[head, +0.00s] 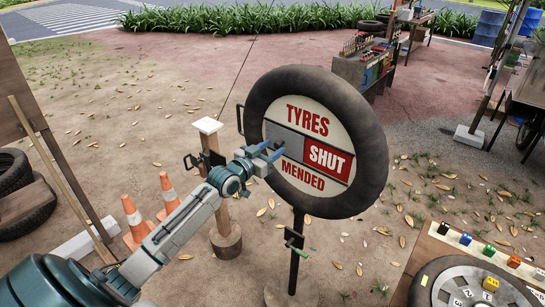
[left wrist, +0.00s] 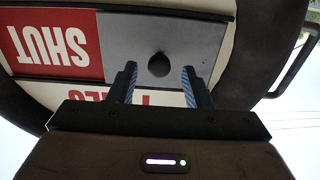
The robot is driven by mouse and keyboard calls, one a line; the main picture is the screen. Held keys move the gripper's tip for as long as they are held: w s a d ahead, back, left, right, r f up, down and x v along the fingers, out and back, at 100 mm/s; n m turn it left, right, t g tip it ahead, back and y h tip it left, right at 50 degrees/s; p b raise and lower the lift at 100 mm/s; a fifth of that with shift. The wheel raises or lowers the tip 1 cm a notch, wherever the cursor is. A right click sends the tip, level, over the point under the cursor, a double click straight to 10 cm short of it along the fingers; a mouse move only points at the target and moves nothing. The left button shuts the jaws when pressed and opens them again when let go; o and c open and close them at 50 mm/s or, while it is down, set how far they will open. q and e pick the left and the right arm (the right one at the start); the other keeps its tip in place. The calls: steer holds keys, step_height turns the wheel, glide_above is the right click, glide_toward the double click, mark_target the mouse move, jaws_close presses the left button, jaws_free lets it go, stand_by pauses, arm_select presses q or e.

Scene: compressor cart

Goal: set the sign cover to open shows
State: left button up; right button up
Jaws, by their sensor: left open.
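The round sign (head: 306,115) is a cream disc inside a black tyre on a post, lettered TYRES and MENDED. A red panel reading SHUT (head: 328,158) shows in the right half of its middle band. The grey sign cover (head: 284,138) lies over the left half. In the left wrist view, upside down, the cover (left wrist: 190,35) carries a dark round knob (left wrist: 159,64). My left gripper (head: 271,151) is open in front of the cover, its blue-padded fingertips on either side of the knob in that view. Contact cannot be told. My right gripper is out of view.
A wooden post with a white cap (head: 208,126) and two orange cones (head: 133,217) stand left of the sign, near my left arm. A green-handled crank (head: 296,243) is on the sign's post. A table with coloured blocks (head: 440,238) stands at lower right.

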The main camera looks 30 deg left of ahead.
arm_select(q)
steer(key=shift+w+d, duration=0.1)
steer(key=shift+w, duration=0.3)
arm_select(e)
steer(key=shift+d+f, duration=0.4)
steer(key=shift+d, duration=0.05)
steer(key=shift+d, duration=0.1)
